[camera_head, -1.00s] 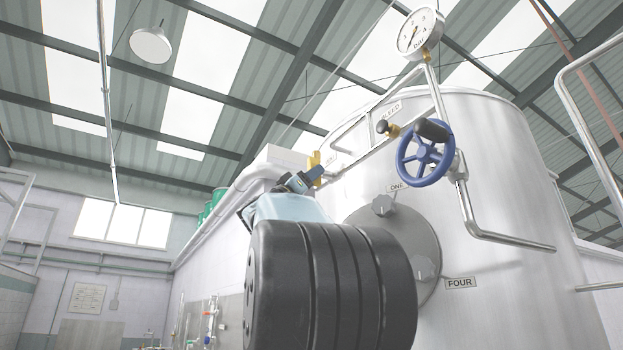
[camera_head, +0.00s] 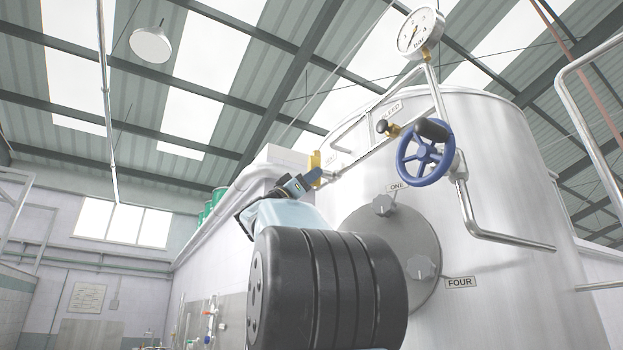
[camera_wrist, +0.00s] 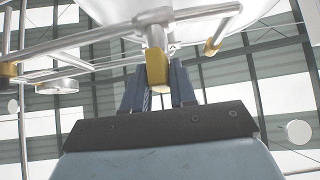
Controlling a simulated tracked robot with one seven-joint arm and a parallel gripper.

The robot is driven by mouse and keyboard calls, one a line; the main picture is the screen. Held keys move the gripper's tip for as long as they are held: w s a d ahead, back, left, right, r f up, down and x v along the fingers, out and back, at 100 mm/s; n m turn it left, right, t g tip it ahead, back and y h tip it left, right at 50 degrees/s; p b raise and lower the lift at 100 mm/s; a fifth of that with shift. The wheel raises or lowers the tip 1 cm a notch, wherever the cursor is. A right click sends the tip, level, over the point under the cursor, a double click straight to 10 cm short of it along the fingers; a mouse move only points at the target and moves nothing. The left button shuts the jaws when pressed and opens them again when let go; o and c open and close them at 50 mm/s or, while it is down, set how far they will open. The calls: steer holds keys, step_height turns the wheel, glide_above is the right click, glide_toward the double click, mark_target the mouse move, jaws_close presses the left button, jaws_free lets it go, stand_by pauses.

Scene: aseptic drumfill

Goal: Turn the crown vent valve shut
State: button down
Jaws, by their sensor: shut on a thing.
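The crown vent valve's yellow lever (camera_head: 315,163) stands out at the left end of a metal pipe on the tank's upper left side, by a small label (camera_head: 331,158) that seems to read VENT. In the wrist view the yellow lever (camera_wrist: 157,68) hangs from a pale fitting (camera_wrist: 155,22), its end between the dark blue fingers. My gripper (camera_head: 314,178) is shut on the lever; it also shows in the wrist view (camera_wrist: 160,88). The fingers hide part of the lever's end.
A blue handwheel (camera_head: 425,153), a black knob (camera_head: 382,127) by a BLEED label and a pressure gauge (camera_head: 420,33) are to the right. A round plate (camera_head: 385,225) with knobs is on the steel tank (camera_head: 500,190) below. A white pipe (camera_head: 225,205) runs at left.

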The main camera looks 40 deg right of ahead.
steer(key=c, duration=1)
jaws_free()
steer(key=v, duration=1.4)
steer(key=shift+d, duration=0.1)
steer(key=shift+w, duration=0.15)
